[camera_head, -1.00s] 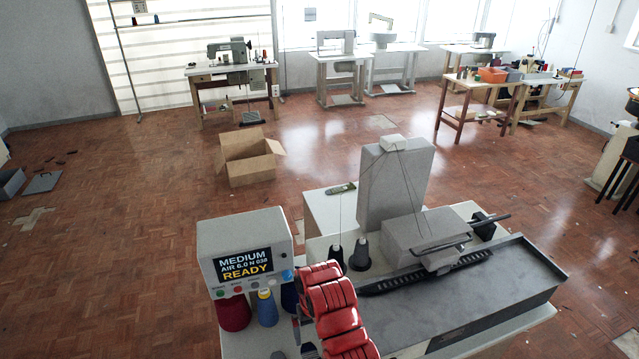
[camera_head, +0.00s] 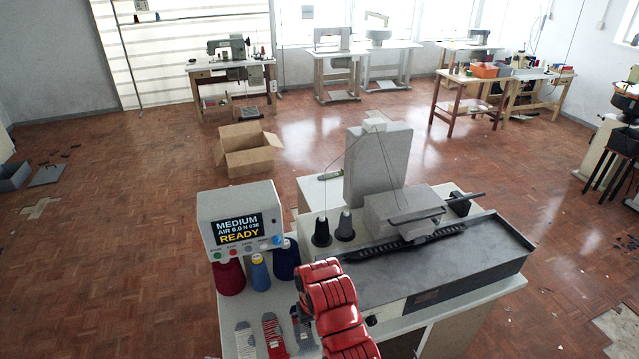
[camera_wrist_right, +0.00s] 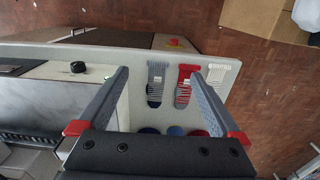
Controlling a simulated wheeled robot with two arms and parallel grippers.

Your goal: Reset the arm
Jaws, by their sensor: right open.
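My right arm, red and jointed, comes in from the bottom of the head view. It ends in my right gripper (camera_head: 303,322), partly hidden there by the arm. In the right wrist view the right gripper (camera_wrist_right: 159,73) is open, with two grey fingers spread apart and nothing between them held. Beyond the fingers, a grey sock-like piece (camera_wrist_right: 157,82) and a red striped one (camera_wrist_right: 184,84) lie on the pale tabletop (camera_wrist_right: 135,62). A white striped piece (camera_wrist_right: 222,74) lies to their right. My left gripper is in neither view.
A control box (camera_head: 238,216) reading "MEDIUM" and "READY" stands left of the arm, with a red cone (camera_head: 229,278) and blue cones (camera_head: 260,273) before it. An open carton (camera_head: 247,150) sits on the floor.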

